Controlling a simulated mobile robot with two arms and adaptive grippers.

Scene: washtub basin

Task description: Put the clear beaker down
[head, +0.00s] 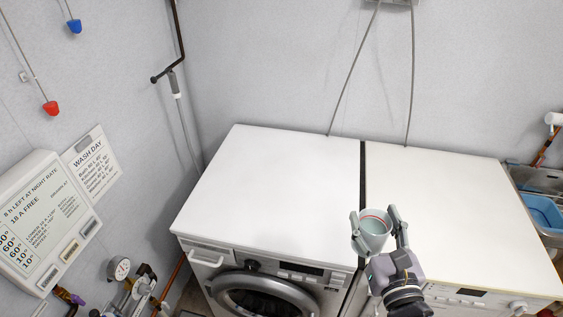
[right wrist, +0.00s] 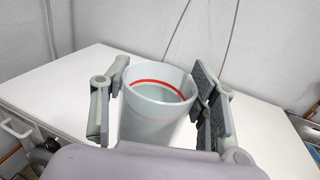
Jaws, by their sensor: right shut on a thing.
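The clear beaker (head: 374,232) is pale and see-through with a red line around its inside. In the head view it is between the fingers of my right gripper (head: 378,226), near the front edges of the two white machine tops. In the right wrist view the beaker (right wrist: 154,108) stands upright between the two finger pads of the right gripper (right wrist: 158,105). The gripper is shut on it. The beaker's lower part is hidden by my gripper, so I cannot tell whether its base touches anything. My left gripper is not in view.
The left washing machine's white top (head: 275,190) and the right machine's white top (head: 440,190) are bare, with a dark gap (head: 362,190) between them. A basin with a blue tub (head: 540,212) is at the far right. Hoses hang on the back wall.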

